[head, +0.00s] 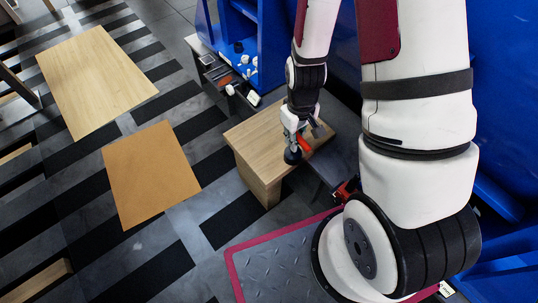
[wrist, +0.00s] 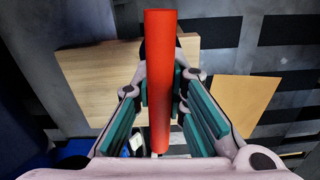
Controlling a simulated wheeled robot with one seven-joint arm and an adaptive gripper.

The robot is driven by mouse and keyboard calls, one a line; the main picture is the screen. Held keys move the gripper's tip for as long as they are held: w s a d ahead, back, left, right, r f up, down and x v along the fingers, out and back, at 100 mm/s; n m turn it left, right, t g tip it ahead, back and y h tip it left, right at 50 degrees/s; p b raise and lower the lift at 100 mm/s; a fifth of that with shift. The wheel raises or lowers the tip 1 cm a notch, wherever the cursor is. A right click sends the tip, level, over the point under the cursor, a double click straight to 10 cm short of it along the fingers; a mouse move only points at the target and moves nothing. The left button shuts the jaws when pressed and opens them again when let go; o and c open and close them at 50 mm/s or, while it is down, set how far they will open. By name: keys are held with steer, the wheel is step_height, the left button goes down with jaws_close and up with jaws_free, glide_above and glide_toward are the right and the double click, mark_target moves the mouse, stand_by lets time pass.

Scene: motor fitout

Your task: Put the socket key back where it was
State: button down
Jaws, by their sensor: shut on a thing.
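The socket key has a red handle and a dark round end. It shows in the head view (head: 304,144) just under my gripper (head: 296,138). In the wrist view the red handle of the socket key (wrist: 160,75) runs up the middle between the teal-padded fingers of my gripper (wrist: 160,100). My gripper is shut on it. The key is above or at the light wooden block-like table (head: 245,140); I cannot tell whether it touches the top. The table also shows in the wrist view (wrist: 100,80). The place where the key was is not clear.
A blue rack (head: 208,25) and a dark bench with small white parts (head: 229,90) stand behind the wooden table. A tan board (head: 150,175) and a pale wooden top (head: 95,80) lie to the left. Striped floor between them is free. A pink-edged metal plate (head: 280,265) is in front.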

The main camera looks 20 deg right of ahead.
steer(key=s+f+n+b, duration=0.1)
steer(key=s+f, duration=0.4)
steer(key=f, duration=0.2)
steer(key=w+a+f+b, duration=0.1)
steer(key=w+f+b, duration=0.1)
steer(key=w, duration=0.5)
steer(key=w+a+f+b, duration=0.1)
steer(key=w+a+f, duration=0.1)
steer(key=w, duration=0.6)
steer(key=shift+a+f+b, duration=0.3)
steer(key=shift+f+b, duration=0.1)
steer(key=shift+f, duration=0.2)
steer(key=shift+w+f, duration=0.1)
steer(key=c, duration=1.6)
jaws_free()
step_height(320, 180, up, 12)
steer(key=p, duration=0.4)
steer(key=shift+r, duration=0.2)
